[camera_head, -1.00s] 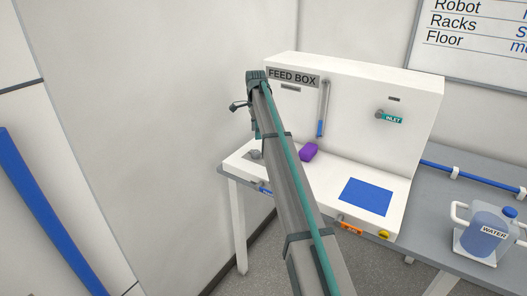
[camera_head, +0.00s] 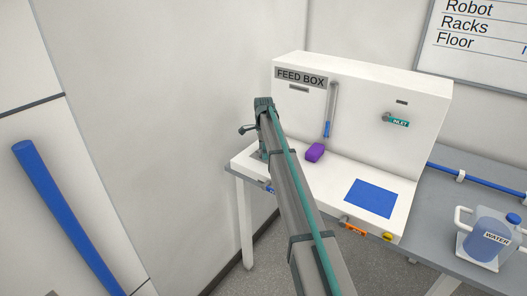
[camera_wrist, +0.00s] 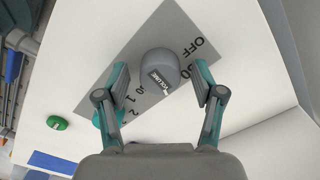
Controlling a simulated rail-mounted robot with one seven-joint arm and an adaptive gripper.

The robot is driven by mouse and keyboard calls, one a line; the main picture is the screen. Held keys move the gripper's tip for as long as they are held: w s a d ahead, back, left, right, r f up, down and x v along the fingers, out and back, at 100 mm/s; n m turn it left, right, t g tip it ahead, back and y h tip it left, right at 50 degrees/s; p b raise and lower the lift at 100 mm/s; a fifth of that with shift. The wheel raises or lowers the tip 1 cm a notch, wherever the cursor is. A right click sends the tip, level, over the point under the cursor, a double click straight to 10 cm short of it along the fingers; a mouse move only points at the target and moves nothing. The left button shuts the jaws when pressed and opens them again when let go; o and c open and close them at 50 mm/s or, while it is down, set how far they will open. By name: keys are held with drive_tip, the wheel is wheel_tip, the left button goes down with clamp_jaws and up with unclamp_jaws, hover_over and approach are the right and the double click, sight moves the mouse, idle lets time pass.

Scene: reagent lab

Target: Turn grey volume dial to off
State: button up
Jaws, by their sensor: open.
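The grey volume dial (camera_wrist: 158,68) is a round knob with a dark VOLUME label, on a grey scale plate (camera_wrist: 180,22) in the wrist view. The plate carries the word OFF at the upper right and numbers toward the lower left. The label on the knob lies toward its lower right side. My gripper (camera_wrist: 162,78) is open, with one finger on each side of the dial; I cannot tell if either finger touches it. In the head view my gripper (camera_head: 250,130) is at the left end of the feed box (camera_head: 380,100), and my arm hides most of the dial there.
A green button (camera_wrist: 58,123) shows near the dial. A water jug (camera_head: 487,236) stands at right.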

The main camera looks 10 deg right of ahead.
drive_tip(key=shift+c, duration=0.3)
drive_tip(key=c, duration=1.1)
drive_tip(key=shift+n, duration=0.4)
drive_tip(key=n+b, duration=0.1)
drive_tip(key=n, duration=0.2)
drive_tip(key=shift+n+b, duration=0.4)
drive_tip(key=n+b, duration=0.1)
drive_tip(key=n, duration=0.4)
drive_tip(key=n+b, duration=0.1)
drive_tip(key=n, duration=0.4)
drive_tip(key=shift+n, duration=0.4)
drive_tip(key=shift+n+b, duration=0.35)
drive_tip(key=shift+n, duration=1.85)
